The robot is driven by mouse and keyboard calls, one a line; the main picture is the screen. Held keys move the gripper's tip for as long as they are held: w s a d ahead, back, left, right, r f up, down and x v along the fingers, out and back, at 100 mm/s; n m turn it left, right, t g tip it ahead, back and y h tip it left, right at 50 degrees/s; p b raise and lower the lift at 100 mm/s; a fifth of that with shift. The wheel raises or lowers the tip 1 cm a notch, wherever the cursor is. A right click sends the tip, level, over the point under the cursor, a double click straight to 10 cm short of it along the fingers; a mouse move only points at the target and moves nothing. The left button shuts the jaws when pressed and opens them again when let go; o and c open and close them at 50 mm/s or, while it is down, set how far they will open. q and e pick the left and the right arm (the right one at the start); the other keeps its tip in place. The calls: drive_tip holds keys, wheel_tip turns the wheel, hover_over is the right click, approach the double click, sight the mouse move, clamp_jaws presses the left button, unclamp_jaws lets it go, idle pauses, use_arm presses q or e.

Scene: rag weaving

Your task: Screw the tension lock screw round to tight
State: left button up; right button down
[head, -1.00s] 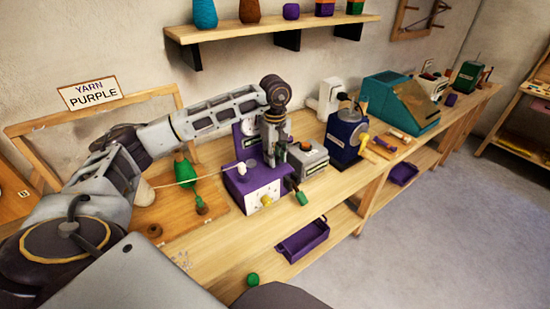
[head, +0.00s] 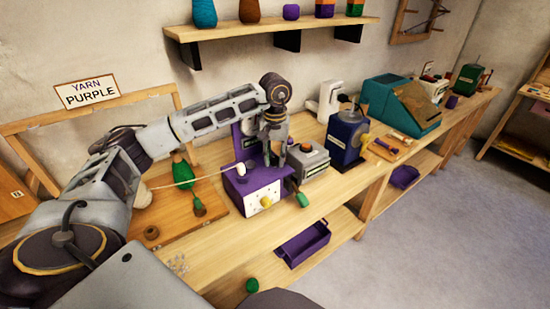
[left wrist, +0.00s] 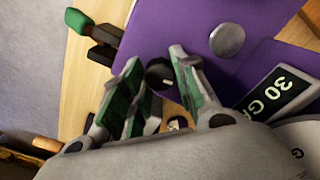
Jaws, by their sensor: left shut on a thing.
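The purple device (head: 250,190) with a white dial plate stands on the bench; its purple body also fills the upper part of the left wrist view (left wrist: 200,25). A round black knob with a white mark, seemingly the tension lock screw (left wrist: 160,74), sits on it. My left gripper (left wrist: 155,64) has its green-padded fingers on either side of this knob and is shut on it. In the head view my left gripper (head: 273,150) is at the upper right of the device, and the knob is hidden there. My right gripper is not in view.
A grey box (head: 309,157) stands close right of the device, with a green-handled lever (head: 300,196) in front. A blue machine (head: 346,138) stands farther right. A purple tray (head: 303,243) sits below.

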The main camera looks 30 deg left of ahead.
sight(275, 158)
use_arm(q)
drive_tip(key=shift+m, duration=0.8)
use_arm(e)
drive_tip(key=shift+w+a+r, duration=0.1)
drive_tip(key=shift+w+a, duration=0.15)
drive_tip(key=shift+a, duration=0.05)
use_arm(q)
drive_tip(key=shift+w, duration=0.1)
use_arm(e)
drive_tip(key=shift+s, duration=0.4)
use_arm(q)
drive_tip(key=o, duration=0.9)
drive_tip(key=shift+o, duration=0.5)
drive_tip(key=shift+r, duration=0.2)
wheel_tip(275, 158, up, 12)
drive_tip(key=shift+f, duration=0.2)
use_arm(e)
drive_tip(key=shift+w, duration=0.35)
